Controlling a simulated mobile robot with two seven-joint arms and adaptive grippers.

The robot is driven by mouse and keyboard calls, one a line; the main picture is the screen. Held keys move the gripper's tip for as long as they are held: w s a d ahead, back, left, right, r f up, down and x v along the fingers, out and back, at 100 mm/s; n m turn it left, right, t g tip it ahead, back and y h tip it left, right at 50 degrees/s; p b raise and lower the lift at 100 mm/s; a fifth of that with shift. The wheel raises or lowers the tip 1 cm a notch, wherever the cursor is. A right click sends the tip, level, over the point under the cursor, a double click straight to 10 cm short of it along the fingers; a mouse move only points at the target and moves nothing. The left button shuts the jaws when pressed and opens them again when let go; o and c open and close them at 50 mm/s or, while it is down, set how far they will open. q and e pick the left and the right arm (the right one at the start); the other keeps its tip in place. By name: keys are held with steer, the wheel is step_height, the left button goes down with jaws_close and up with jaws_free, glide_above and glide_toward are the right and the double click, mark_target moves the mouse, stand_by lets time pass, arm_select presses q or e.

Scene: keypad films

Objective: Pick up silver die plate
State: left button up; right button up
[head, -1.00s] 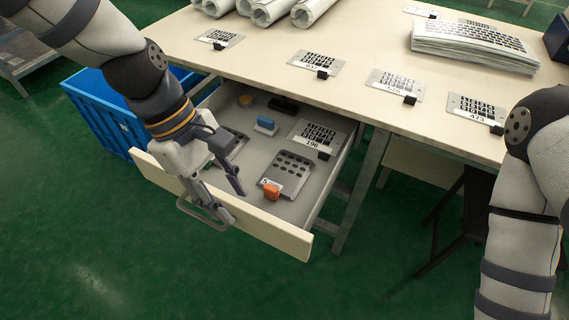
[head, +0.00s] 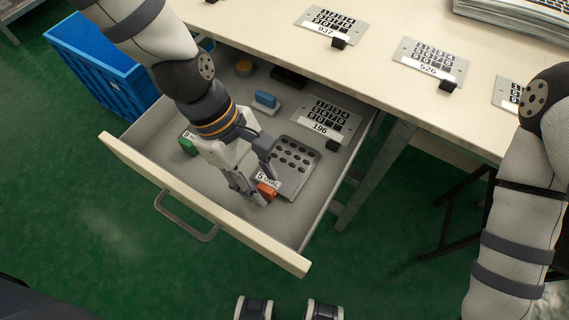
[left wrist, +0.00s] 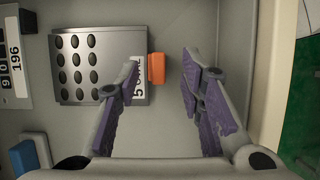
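The silver die plate (head: 296,160) lies flat in the open drawer, with rows of dark oval holes. An orange grip (head: 267,190) and a white label reading 5 are at its near edge. In the left wrist view the plate (left wrist: 84,68) is at upper left with the orange grip (left wrist: 156,69) at its right edge. My left gripper (head: 258,197) is open over the drawer at the orange grip. In the left wrist view the grip shows between the two purple-padded fingers, with no clear contact. My right gripper is out of view; only the arm shows.
The drawer (head: 206,217) also holds a keypad plate marked 196 (head: 352,122), a blue-handled piece (head: 265,99), a green-gripped piece (head: 187,143) and a yellow round piece (head: 244,68). Keypad plates and a paper stack (head: 515,22) lie on the tabletop above. A blue crate (head: 95,65) stands left.

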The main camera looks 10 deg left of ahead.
arm_select(q)
steer(key=shift+x, duration=0.85)
steer(key=shift+w+r, duration=0.1)
steer(key=shift+c, duration=0.6)
jaws_close()
